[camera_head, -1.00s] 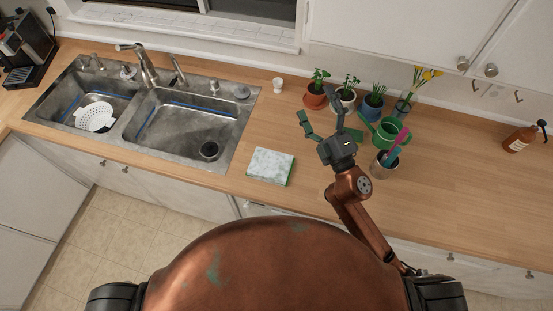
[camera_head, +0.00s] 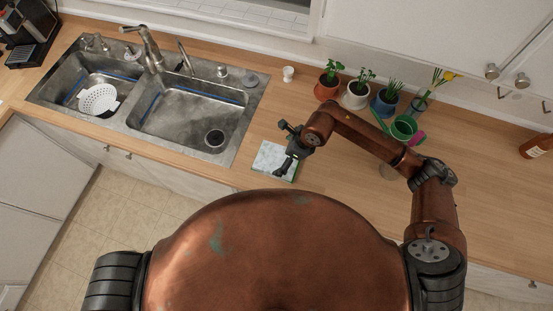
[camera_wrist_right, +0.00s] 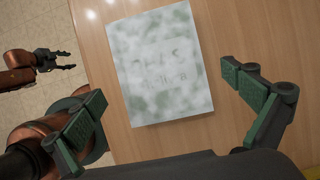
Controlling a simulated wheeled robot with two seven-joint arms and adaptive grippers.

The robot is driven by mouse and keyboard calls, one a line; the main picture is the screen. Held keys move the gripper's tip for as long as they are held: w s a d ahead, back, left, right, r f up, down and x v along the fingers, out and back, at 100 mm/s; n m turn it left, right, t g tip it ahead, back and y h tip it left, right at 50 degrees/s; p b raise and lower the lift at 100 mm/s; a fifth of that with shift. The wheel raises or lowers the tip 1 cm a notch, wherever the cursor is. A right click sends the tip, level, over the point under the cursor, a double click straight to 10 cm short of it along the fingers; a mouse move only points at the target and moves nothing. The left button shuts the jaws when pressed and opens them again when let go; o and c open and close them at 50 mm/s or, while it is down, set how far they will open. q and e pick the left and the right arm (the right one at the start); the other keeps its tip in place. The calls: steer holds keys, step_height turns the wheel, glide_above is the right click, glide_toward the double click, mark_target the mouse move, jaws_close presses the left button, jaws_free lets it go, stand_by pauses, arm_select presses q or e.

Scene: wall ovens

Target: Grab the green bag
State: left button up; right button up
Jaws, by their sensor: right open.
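The green bag (camera_head: 271,159) is a flat, pale green-and-white pack with a green edge, lying on the wooden counter near its front edge. My right gripper (camera_head: 283,147) is over it and hides part of it in the head view. In the right wrist view the bag (camera_wrist_right: 160,62) shows faint lettering and lies between and beyond the two open fingers, which appear apart from it. My left gripper (camera_wrist_right: 62,61) shows at the left of the right wrist view, away from the bag, with its fingers spread. It is not visible in the head view.
The double sink (camera_head: 190,118) with a white strainer (camera_head: 98,99) is left of the bag. Potted plants (camera_head: 356,95) and a green watering can (camera_head: 403,127) stand behind my right arm. A small white cup (camera_head: 288,73) is near the wall.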

mark_target(277, 159)
steer(key=shift+p+x, duration=0.35)
steer(key=shift+x, duration=0.5)
steer(key=p+x, duration=0.1)
steer(key=x, duration=0.2)
steer(key=shift+f, duration=0.3)
steer(key=shift+a+f, duration=0.25)
steer(key=shift+f, duration=0.15)
steer(key=shift+c, duration=0.8)
steer(key=c, duration=1.3)
steer(key=shift+w+r, duration=0.1)
steer(key=shift+c, duration=0.3)
